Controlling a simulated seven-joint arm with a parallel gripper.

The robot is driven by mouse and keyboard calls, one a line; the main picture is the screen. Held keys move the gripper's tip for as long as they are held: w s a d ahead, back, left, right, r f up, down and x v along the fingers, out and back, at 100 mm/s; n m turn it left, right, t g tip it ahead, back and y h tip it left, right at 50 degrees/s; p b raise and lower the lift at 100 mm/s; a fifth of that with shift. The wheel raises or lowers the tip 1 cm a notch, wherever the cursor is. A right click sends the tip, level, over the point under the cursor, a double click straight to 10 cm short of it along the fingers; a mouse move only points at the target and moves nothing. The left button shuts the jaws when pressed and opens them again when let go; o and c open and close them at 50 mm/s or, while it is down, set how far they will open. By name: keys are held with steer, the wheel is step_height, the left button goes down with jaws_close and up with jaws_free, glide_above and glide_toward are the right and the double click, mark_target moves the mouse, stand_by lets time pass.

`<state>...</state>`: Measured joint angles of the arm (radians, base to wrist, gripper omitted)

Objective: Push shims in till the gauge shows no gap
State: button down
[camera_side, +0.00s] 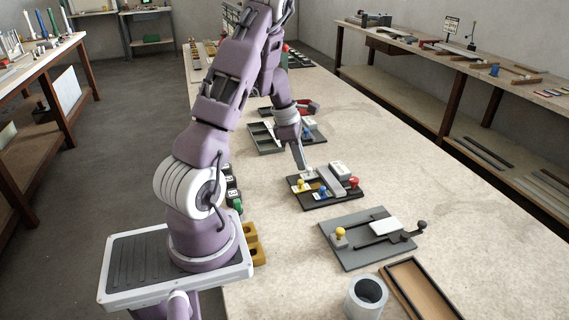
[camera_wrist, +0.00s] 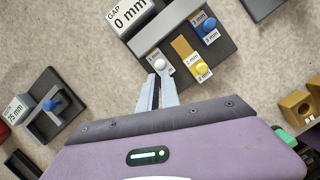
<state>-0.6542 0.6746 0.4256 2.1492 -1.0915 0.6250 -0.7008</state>
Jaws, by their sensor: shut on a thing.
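The dark shim fixture (camera_side: 330,200) lies on the bench, with a grey bar (camera_side: 334,181) across it. In the wrist view the white gauge box (camera_wrist: 128,14) reads "GAP 0 mm". My gripper (camera_wrist: 161,76) is shut on the white knob (camera_wrist: 161,64) of the shim labelled 1 mm; its fingertips hide part of it. A yellow-knobbed shim (camera_wrist: 202,69) marked 2 mm and a blue-knobbed shim (camera_wrist: 208,31) sit beside it. A red knob (camera_side: 353,182) shows on the fixture in the side view. In that view my gripper (camera_side: 304,168) reaches the fixture's far left edge.
A grey plate (camera_side: 360,252) with a yellow knob and dark handle lies nearer the camera. A grey cylinder (camera_side: 366,296) and wooden tray (camera_side: 421,290) are at the front. Another fixture (camera_side: 265,138) stands behind. Yellow blocks (camera_side: 250,246) are at the left edge. Bench right of the fixture is clear.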

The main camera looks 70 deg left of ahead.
steer(key=shift+w+d, duration=0.3)
steer(key=shift+w, duration=0.05)
steer(key=s+a, duration=0.2)
steer(key=s, duration=0.1)
steer(key=shift+s+r, duration=0.15)
steer(key=shift+r, duration=0.25)
steer(key=s+v, duration=0.1)
steer(key=v, duration=0.9)
steer(key=shift+a, duration=0.25)
